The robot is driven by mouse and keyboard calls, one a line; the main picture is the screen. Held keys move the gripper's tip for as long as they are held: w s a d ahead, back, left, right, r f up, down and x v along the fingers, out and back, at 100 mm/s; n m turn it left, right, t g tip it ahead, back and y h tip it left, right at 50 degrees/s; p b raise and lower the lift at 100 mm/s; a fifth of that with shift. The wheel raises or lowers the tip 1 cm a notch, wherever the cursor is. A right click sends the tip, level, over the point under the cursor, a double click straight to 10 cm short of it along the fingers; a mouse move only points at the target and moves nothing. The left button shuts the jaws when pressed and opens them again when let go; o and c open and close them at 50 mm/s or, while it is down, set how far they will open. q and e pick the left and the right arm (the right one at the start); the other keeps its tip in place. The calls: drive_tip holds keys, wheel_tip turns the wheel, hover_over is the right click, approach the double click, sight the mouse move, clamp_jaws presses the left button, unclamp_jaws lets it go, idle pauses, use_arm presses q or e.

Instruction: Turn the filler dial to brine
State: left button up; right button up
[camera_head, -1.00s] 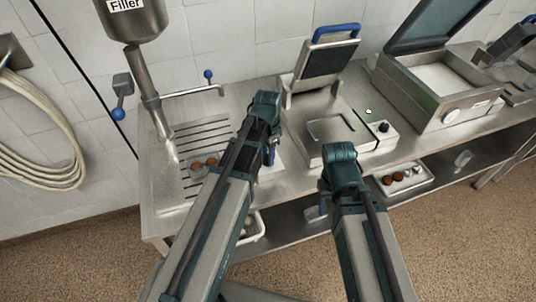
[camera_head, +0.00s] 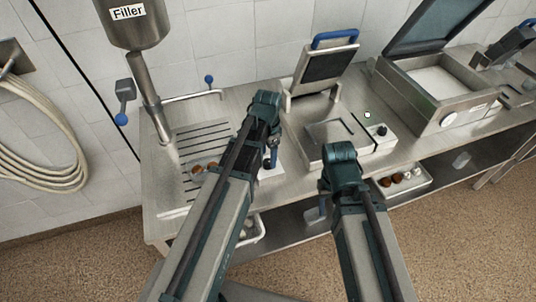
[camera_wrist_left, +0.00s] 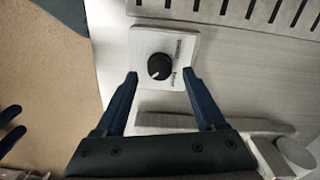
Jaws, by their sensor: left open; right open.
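The filler dial (camera_wrist_left: 159,66) is a round black knob with a white pointer mark on a pale square plate (camera_wrist_left: 182,47). Small labels are printed on the plate, too small to read surely. My left gripper (camera_wrist_left: 160,76) is open, with its fingertips at either side of the knob's near edge in the picture; I cannot tell whether they touch it. In the head view my left gripper (camera_head: 271,158) is over the front edge of the steel counter, beside the dial plate. The filler (camera_head: 130,14) stands at the upper left. My right gripper (camera_head: 316,213) hangs low before the counter.
A press with a blue-handled lid (camera_head: 325,65) stands open mid-counter, with a small black knob (camera_head: 381,130) on its side panel. A slotted drain (camera_head: 205,140) lies under the filler. A tray of round items (camera_head: 403,180) sits on the lower shelf.

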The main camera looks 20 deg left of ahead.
sight(268, 161)
use_arm(q)
wheel_tip(268, 161, up, 12)
drive_tip(key=p, duration=1.1)
use_arm(e)
wheel_tip(268, 161, up, 12)
use_arm(q)
drive_tip(key=shift+f, duration=0.2)
use_arm(e)
drive_tip(key=shift+f, duration=0.2)
use_arm(q)
drive_tip(key=s+d+f+n+b, duration=0.2)
drive_tip(key=s+d+f+b, duration=0.3)
drive_tip(key=s, duration=0.2)
drive_tip(key=s+d+f+n+y+b, duration=0.1)
drive_tip(key=s+d+f+n+b, duration=0.2)
drive_tip(key=s+d+f+b, duration=0.2)
drive_tip(key=shift+s+d+b, duration=0.2)
drive_tip(key=shift+s+b, duration=0.1)
drive_tip(key=shift+s, duration=0.9)
use_arm(e)
wheel_tip(268, 161, down, 10)
drive_tip(key=shift+f, duration=0.15)
use_arm(q)
drive_tip(key=shift+f, duration=0.1)
